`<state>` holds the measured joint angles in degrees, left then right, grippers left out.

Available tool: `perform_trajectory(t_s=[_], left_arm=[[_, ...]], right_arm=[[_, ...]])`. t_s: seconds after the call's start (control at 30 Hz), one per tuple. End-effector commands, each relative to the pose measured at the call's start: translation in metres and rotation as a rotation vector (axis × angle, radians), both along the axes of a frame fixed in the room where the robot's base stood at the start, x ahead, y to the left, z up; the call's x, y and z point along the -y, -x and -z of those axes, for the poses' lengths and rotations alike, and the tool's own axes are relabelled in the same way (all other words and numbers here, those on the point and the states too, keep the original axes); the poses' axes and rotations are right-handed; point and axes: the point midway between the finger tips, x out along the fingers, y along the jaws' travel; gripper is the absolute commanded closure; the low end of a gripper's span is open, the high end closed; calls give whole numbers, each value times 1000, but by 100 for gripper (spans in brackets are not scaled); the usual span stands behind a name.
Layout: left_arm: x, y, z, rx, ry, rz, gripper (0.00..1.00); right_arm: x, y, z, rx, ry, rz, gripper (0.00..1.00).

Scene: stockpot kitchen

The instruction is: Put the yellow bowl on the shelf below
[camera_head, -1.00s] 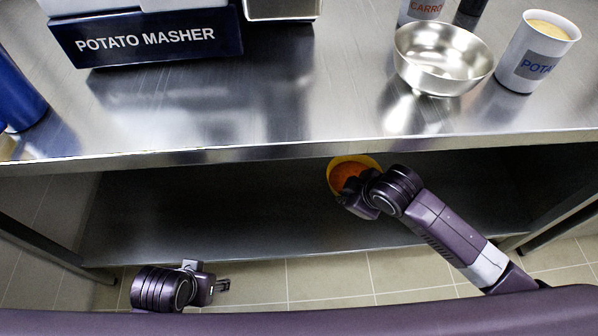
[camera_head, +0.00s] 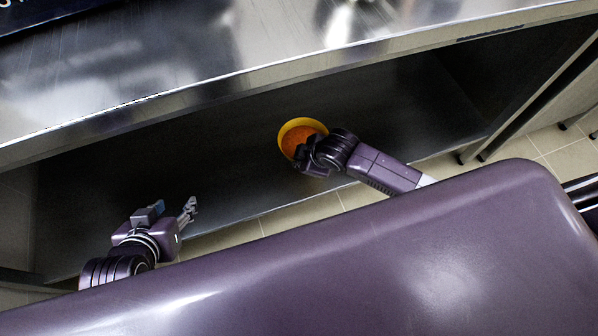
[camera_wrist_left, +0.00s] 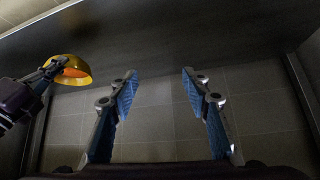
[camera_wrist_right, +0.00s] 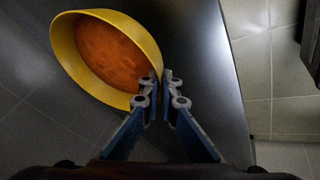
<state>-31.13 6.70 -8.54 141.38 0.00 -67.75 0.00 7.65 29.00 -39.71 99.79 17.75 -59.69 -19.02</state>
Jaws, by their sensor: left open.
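The yellow bowl (camera_head: 284,134), with an orange inside or filling, is in the dark opening below the steel counter, over the lower shelf (camera_head: 230,150). My right gripper (camera_head: 305,157) is at its near rim. In the right wrist view the fingers (camera_wrist_right: 160,88) are closed together with the rim of the bowl (camera_wrist_right: 70,50) between their tips. In the left wrist view the bowl (camera_wrist_left: 76,62) looks tilted; I cannot tell whether it touches the shelf. My left gripper (camera_head: 189,209) is open and empty near the shelf's front edge, left of the bowl.
The steel counter (camera_head: 200,50) overhangs the shelf, its front edge just above my arms. A dark box (camera_head: 50,12) stands at its far left. The shelf looks bare around the bowl. A support leg (camera_head: 530,105) stands at the right end.

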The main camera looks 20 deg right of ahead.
Motion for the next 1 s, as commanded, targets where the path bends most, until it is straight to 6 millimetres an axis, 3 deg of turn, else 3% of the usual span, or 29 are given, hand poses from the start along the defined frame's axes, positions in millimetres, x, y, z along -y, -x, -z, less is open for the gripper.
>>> perform_trajectory(t_s=[0.23, 0.53, 0.8, 1.0], left_arm=[[15, -41, -32, 217, 48, 16, 56], [22, -57, -53, 326, 74, 24, 56], [35, -83, -100, 558, 129, 39, 56], [39, -89, -119, 639, 148, 43, 56]], right_arm=[[-1, -1, 23, 2, -1, 0, 100], [-1, 0, 34, 3, -2, -1, 100], [0, 0, 57, 2, 0, -1, 100], [-1, -1, 63, 4, -1, -2, 100]])
